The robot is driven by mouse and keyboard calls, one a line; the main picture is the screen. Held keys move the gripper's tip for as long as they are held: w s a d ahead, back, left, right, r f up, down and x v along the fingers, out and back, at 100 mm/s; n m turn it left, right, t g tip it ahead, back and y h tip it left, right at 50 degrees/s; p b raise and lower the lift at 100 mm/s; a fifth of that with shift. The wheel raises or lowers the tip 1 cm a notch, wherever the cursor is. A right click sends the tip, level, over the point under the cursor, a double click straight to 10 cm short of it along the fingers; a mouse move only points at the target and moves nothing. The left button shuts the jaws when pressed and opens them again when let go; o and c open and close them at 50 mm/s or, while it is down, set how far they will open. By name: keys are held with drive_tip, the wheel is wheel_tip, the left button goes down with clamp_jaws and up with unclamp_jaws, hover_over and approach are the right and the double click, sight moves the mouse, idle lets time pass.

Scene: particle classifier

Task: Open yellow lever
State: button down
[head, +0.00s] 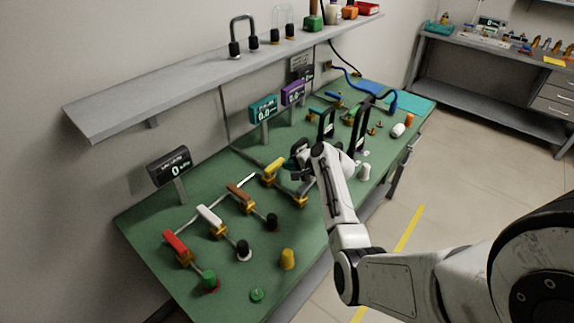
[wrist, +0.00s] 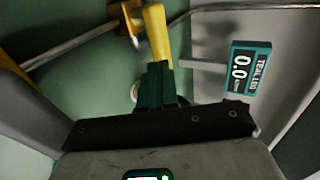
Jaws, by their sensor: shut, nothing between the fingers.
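The yellow lever (head: 274,167) is on a pipe valve at the middle of the green bench. In the wrist view the yellow lever (wrist: 157,32) runs from its yellow valve body (wrist: 126,19) towards my fingers. My gripper (head: 289,164) is just right of the lever in the head view. In the wrist view my gripper (wrist: 155,66) has its dark green fingers together and empty. Their tips overlap the lever's near end in the picture; I cannot tell whether they touch it.
Red (head: 174,241), white (head: 209,215) and brown (head: 240,193) levers stand to the left on the green bench (head: 145,225). A teal display (head: 263,110) reading 0.0 stands behind the yellow lever. A grey shelf (head: 190,85) hangs above the bench.

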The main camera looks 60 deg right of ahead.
drive_tip(key=shift+w+d+f, duration=0.15)
drive_tip(key=shift+w+f, duration=0.2)
drive_tip(key=shift+w, duration=0.25)
